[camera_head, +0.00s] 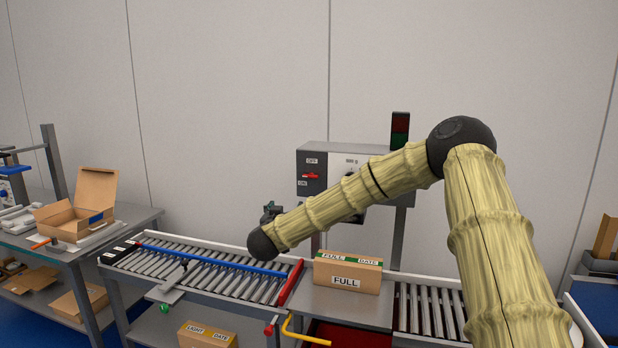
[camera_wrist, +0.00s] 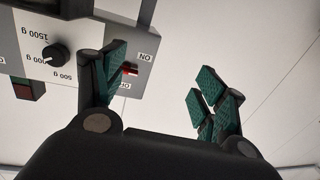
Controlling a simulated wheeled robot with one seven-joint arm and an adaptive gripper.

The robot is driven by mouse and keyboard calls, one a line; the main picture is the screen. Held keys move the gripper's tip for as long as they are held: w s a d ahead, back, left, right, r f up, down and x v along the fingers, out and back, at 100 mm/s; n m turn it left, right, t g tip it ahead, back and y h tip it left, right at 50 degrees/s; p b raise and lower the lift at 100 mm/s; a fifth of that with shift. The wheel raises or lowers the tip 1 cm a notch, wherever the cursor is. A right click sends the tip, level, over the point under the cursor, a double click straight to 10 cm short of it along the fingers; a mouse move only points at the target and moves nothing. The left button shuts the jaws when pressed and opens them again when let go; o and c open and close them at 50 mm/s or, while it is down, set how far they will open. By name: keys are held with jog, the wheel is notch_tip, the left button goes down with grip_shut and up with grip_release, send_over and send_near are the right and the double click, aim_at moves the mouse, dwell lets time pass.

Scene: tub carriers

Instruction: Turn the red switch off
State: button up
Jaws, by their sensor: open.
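The red switch (camera_head: 312,176) is on the front of a grey control box (camera_head: 311,150), between an OFF label above it and an ON label below it. I cannot tell clearly which label its lever points to. In the wrist view, which is upside down, the red switch (camera_wrist: 130,71) shows just beside my left-hand finger, partly close to its edge. My gripper (camera_wrist: 160,85) is open and empty, its green-padded fingers apart. In the head view my gripper (camera_head: 271,211) is small and partly hidden behind my arm, below and left of the box.
The box also has a black dial (camera_wrist: 55,54) with gram marks. Below are a roller conveyor (camera_head: 205,268), a red bar (camera_head: 291,282) and a carton marked FULL (camera_head: 347,272). A side table (camera_head: 130,222) stands left.

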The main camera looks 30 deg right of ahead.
jog(key=m+g+h, duration=0.1)
jog(key=m+h, duration=0.1)
send_near(310, 177)
jog(key=a, duration=0.1)
jog(key=p+x, duration=0.4)
jog(key=x, duration=0.6)
jog(key=shift+d, duration=0.3)
jog(key=shift+s, duration=0.1)
